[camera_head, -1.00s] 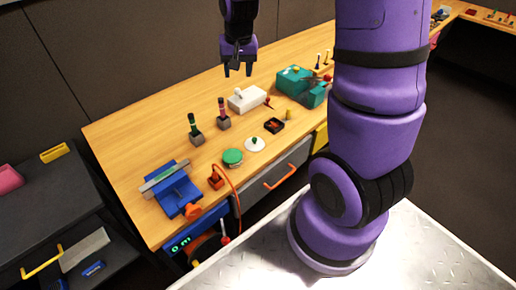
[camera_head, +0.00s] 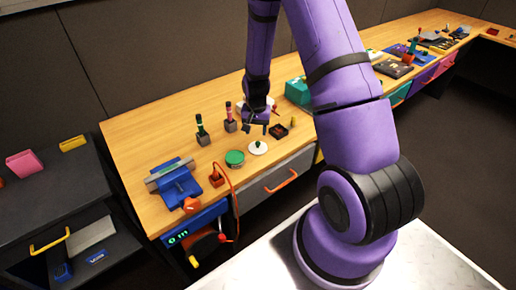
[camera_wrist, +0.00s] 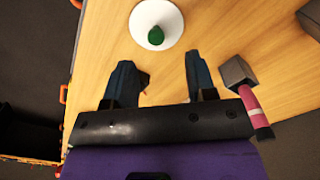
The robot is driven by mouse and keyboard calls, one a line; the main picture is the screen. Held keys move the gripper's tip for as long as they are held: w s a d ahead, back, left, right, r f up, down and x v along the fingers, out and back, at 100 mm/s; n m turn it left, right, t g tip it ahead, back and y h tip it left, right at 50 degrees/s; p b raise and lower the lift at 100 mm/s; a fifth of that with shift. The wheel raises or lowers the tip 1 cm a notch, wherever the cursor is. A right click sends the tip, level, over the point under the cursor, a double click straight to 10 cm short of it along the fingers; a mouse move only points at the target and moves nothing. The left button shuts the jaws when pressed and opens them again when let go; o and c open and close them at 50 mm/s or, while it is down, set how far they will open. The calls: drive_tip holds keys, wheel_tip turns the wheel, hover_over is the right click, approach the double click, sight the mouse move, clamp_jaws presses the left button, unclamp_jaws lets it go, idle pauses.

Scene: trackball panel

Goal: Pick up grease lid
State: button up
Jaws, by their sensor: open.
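A white round disc with a small green knob (camera_head: 258,148), which looks like the grease lid, lies flat on the wooden bench (camera_head: 150,132). In the wrist view the disc (camera_wrist: 168,38) is at the top, beyond my fingertips and slightly left of centre. A green round tin (camera_head: 235,158) sits just left of the disc in the head view. My gripper (camera_head: 256,129) is open and empty, pointing down above the bench, apart from the disc. Its two fingers show spread in the wrist view (camera_wrist: 160,65).
A pink-handled tool in a grey block (camera_wrist: 240,75) stands close to my right finger in the wrist view. A green-banded tool (camera_head: 201,130) stands left of it in the head view.

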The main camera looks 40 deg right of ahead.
sight(258, 142)
drive_tip(key=shift+s+d+f, duration=0.1)
drive_tip(key=shift+d+f, duration=0.05)
drive_tip(key=shift+f, duration=1.65)
drive_tip(key=shift+d+f, duration=0.1)
drive_tip(key=shift+f, duration=1.65)
drive_tip(key=shift+c, duration=0.2)
clamp_jaws()
